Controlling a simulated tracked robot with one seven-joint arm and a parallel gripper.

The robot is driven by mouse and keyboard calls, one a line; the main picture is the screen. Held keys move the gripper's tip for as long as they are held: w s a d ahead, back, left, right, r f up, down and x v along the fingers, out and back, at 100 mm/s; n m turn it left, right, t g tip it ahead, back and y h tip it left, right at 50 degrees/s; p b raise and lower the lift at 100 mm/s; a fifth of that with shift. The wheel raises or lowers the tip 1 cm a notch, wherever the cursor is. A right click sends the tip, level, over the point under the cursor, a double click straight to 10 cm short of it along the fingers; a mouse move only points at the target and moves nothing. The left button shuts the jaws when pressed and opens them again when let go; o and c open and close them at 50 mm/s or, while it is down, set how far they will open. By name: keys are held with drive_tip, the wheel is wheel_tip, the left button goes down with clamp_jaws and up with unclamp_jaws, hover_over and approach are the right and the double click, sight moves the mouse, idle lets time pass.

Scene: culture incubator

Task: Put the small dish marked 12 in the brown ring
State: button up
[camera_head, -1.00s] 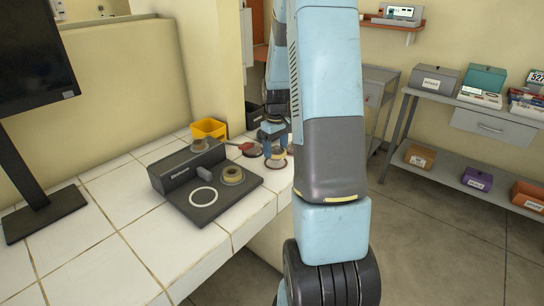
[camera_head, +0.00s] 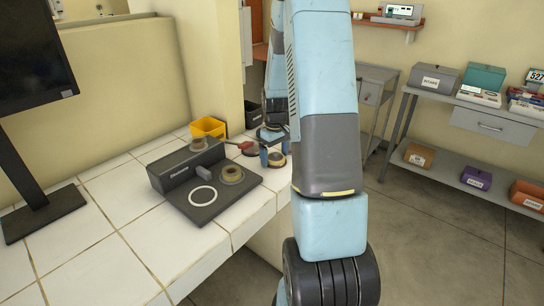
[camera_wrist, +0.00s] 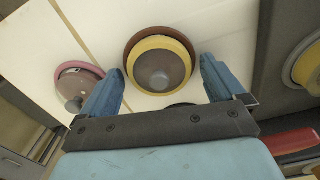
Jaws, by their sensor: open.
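A round dish (camera_wrist: 160,72) with a yellow rim and a grey, knobbed lid shows in the wrist view. A wider brown ring (camera_wrist: 131,56) shows around its rim. No number is readable on it. My gripper (camera_wrist: 163,66) is open, with one blue finger on each side of this dish in the picture; I cannot tell whether they touch it. In the head view my gripper (camera_head: 274,152) is at the far right end of the white tiled counter, over the dish (camera_head: 277,160). A pink-rimmed dish (camera_wrist: 78,72) lies left of my fingers in the wrist view.
A red object (camera_head: 243,145) and yellow bin (camera_head: 208,128) are behind.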

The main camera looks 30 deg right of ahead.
drive_tip(key=shift+r, duration=0.1)
drive_tip(key=s+a+r+t, duration=0.1)
drive_tip(key=s+a+r, duration=0.15)
drive_tip(key=r, duration=0.65)
drive_tip(key=s+a+r, duration=0.1)
drive_tip(key=a+r, duration=0.2)
drive_tip(key=r, duration=0.7)
drive_tip(key=s+a+r+t, duration=0.1)
drive_tip(key=s+a+r, duration=0.2)
drive_tip(key=s, duration=0.4)
drive_tip(key=s+a+r+m+t, duration=0.1)
drive_tip(key=s+a+r+t, duration=0.1)
drive_tip(key=s+a, duration=0.4)
drive_tip(key=s+a+r+m+t, duration=0.1)
drive_tip(key=s+a+r, duration=0.3)
drive_tip(key=s, duration=0.5)
drive_tip(key=shift+s+a+r+t, duration=0.3)
drive_tip(key=shift+a+r, duration=0.05)
drive_tip(key=shift+a, duration=0.4)
